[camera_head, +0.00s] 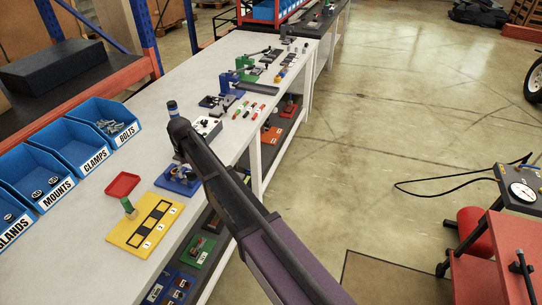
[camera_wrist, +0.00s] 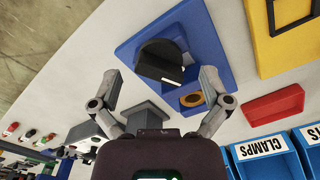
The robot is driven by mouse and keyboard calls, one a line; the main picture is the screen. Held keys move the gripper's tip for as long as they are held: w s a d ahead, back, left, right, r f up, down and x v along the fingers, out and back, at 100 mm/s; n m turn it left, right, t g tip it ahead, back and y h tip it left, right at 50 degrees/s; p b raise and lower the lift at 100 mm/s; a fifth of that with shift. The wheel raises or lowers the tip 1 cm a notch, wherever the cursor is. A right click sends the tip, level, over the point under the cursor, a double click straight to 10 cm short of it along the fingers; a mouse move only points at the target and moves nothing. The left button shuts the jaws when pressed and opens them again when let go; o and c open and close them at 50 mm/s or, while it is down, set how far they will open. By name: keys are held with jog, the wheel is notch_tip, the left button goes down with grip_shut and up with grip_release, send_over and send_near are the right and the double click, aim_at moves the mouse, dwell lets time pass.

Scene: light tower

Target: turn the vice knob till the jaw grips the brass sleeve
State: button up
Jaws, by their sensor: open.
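The blue vice base (camera_wrist: 140,45) fills the upper middle of the wrist view. It also shows in the head view (camera_head: 176,184), partly behind my arm. A dark round knob (camera_wrist: 160,62) with a white mark on its face stands on the base. The brass sleeve (camera_wrist: 192,100) sits near the base's lower edge, beside the right finger. A grey block, perhaps the jaw (camera_wrist: 190,74), lies between knob and sleeve, partly covered by that finger. My gripper (camera_wrist: 161,78) is open, its fingers on either side of the knob in the picture; I see no contact.
A red tray (camera_head: 123,185) and a yellow board (camera_head: 132,236) with a green post (camera_head: 128,206) lie near the vice. Blue labelled bins (camera_head: 102,127) line the bench's back edge. Other fixtures, including a green one (camera_head: 226,82), stand farther along the bench.

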aim_at(191, 171)
jog(key=n, duration=0.7)
jog(key=shift+n, duration=0.4)
jog(key=n, duration=0.7)
notch_tip(191, 171, up, 14)
jog(key=p, duration=1.4)
jog(key=s+d+f+m+b, duration=0.1)
jog(key=s+d+m, duration=0.2)
jog(key=d, duration=1.1)
jog(key=s+d+f+m+b, duration=0.1)
jog(key=s+d+m, duration=0.2)
jog(key=d+m, duration=0.6)
jog(key=shift+d+m, duration=0.3)
jog(key=shift+d, duration=2.3)
jog(key=shift+f, duration=0.1)
jog(key=s+d+m, duration=0.9)
jog(key=s+d, duration=0.2)
jog(key=d, duration=0.4)
jog(key=shift+d, duration=0.15)
